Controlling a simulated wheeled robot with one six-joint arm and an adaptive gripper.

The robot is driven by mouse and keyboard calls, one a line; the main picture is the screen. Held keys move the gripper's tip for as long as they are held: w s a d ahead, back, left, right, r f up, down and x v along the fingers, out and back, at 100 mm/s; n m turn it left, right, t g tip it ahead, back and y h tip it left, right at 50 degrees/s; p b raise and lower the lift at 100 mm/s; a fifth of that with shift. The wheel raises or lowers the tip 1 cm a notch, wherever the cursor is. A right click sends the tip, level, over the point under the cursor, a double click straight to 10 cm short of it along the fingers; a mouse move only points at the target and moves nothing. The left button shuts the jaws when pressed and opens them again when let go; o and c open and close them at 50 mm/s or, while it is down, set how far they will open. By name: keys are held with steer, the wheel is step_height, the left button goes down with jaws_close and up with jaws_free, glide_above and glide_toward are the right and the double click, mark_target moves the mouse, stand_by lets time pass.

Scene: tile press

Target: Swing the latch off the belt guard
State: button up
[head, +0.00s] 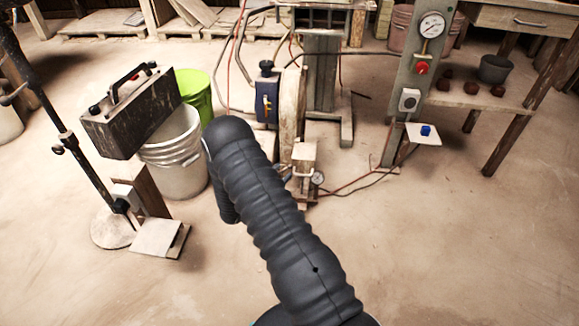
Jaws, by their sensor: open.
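A blue box-shaped housing (263,88) with a black knob on top stands at the middle back, beside a pale, rounded upright cover (292,108) that may be the belt guard. A small orange-yellow piece (266,106) shows on the front of the blue housing. I cannot tell whether it is the latch, or how the latch stands. My dark ribbed arm rises from the bottom and bends in front of the lower left of this machine, hiding part of it. My gripper is out of sight.
A grey toolbox-like case (130,112) with a black handle sits at the left by a white bucket (180,175) and a green bin (193,88). A gauge post (408,90) stands at right. Hoses and a small gauge (318,178) lie near the machine's foot. Floor at front right is clear.

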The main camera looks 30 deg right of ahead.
mark_target(288, 167)
steer(key=shift+x, duration=2.5)
jaws_close()
